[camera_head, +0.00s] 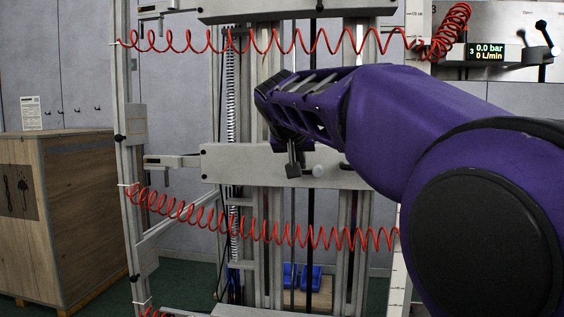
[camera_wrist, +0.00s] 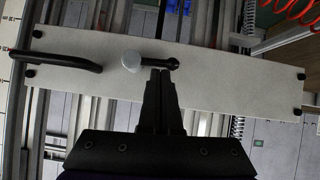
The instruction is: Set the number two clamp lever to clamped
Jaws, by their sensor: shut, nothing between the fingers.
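A pale crossbar plate (camera_head: 235,163) carries a short lever, and it also fills the upper part of the wrist view (camera_wrist: 225,80). In the wrist view the lever (camera_wrist: 155,65) lies roughly level, with a light grey round knob (camera_wrist: 132,61) at its left end and a black ball-like end at its right. In the head view a pale knob (camera_head: 317,171) shows just right of the fingers. My gripper (camera_wrist: 160,74) is shut and empty, fingertips at the lever's dark shaft; contact cannot be told. It also shows in the head view (camera_head: 294,172). No number or clamp marking is readable here.
A black bar handle (camera_wrist: 65,62) sits at the plate's left in the wrist view. Red coiled hoses (camera_head: 260,225) cross the frame above and below the plate. A wooden crate (camera_head: 75,205) stands at left.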

